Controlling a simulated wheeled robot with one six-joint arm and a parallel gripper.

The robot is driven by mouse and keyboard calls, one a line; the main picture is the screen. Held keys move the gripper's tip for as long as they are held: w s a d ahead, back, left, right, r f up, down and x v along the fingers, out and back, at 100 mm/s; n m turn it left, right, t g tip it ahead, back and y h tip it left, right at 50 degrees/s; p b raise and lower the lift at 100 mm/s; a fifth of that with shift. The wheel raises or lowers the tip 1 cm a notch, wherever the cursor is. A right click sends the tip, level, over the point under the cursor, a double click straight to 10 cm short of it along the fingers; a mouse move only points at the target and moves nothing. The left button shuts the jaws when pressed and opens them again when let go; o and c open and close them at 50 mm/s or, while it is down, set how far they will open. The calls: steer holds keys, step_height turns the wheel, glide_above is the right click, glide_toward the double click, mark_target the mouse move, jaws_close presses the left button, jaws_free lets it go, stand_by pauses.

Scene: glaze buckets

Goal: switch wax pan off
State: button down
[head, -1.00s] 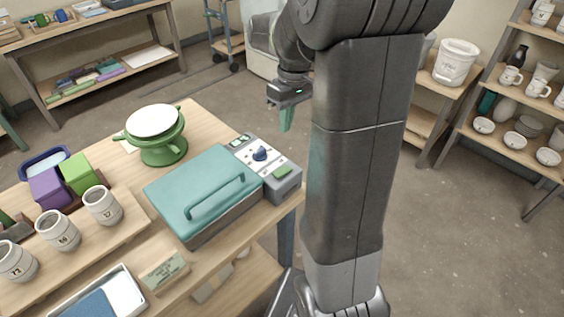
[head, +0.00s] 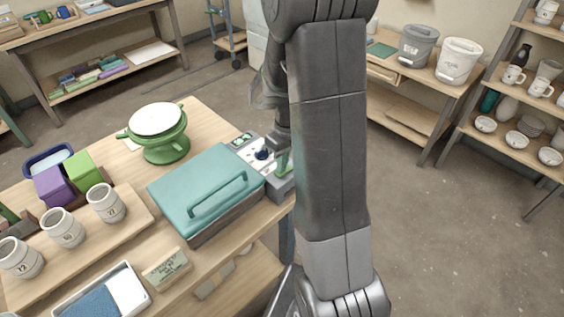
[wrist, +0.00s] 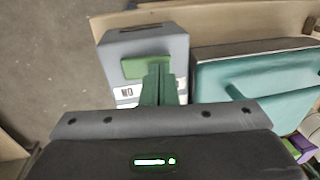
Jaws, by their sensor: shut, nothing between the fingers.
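The wax pan (head: 205,185) has a teal lid with a handle and sits at the table's right end. Its grey control box (head: 281,187) is at its right, with a dark blue knob (head: 262,154) on a white panel. In the wrist view the box (wrist: 172,42) carries a green switch (wrist: 138,68) beside a label (wrist: 126,92) reading "ON" upside down. My gripper (wrist: 157,72) is shut and empty, its green fingertips overlapping the switch's edge; I cannot tell whether they touch it. In the head view my gripper (head: 284,160) is over the box, partly hidden by my arm.
A green stand with a white top (head: 158,122) is behind the pan. Several numbered cups (head: 107,204) stand on a board at left. A small sign (head: 167,268) and a tray (head: 128,290) are in front. Floor right of the table is clear.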

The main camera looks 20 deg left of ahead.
steer(key=shift+f, duration=0.25)
steer(key=shift+s+a+f+b, duration=0.1)
steer(key=shift+s+f+b, duration=0.1)
steer(key=shift+f+b, duration=0.2)
steer(key=shift+r, duration=0.25)
steer(key=shift+w, duration=0.1)
steer(key=shift+w+d+r+p, duration=0.15)
steer(key=shift+w+d+p, duration=0.2)
steer(key=shift+w, duration=0.35)
steer(key=shift+r, duration=0.1)
